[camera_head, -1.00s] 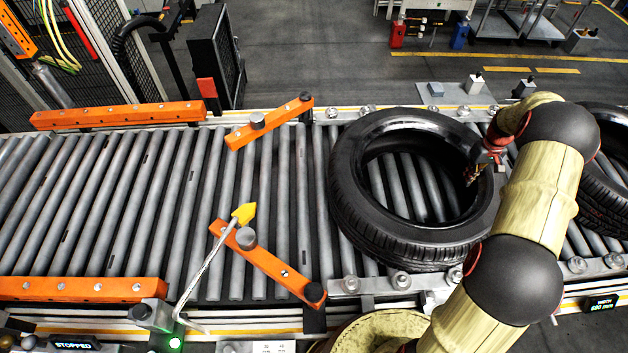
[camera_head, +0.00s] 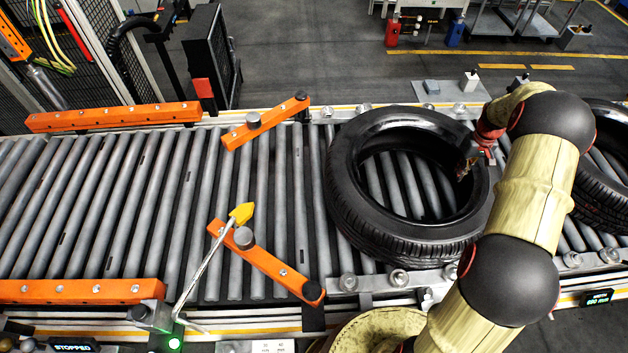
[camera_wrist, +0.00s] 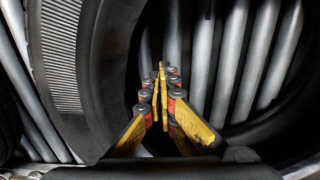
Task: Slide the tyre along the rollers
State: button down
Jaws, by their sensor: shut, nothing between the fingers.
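The black tyre (camera_head: 345,200) lies flat on the grey rollers (camera_head: 170,200), right of the orange angled guides. My gripper (camera_head: 464,172) reaches in from the right and is at the tyre's right side, with its fingertips over the inside of the opening. In the wrist view the yellow fingers of my gripper (camera_wrist: 158,80) are closed together with nothing between them. The tyre's dark wall (camera_wrist: 95,70) shows to their left there. I cannot tell whether the fingers touch the tyre.
Two orange angled guides (camera_head: 265,122) (camera_head: 275,268) narrow the path left of the tyre. A yellow-tipped lever (camera_head: 241,213) stands over the lower one. Another tyre (camera_head: 605,170) lies behind my arm at right. Rollers at left are clear. A display (camera_head: 73,346) reads STOPPED.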

notch_tip(320, 180, up, 10)
jog(key=p, duration=0.4)
jog(key=shift+p, duration=0.35)
jog(key=shift+w+r, duration=0.1)
jog(key=shift+w, duration=0.05)
dwell(0.8)
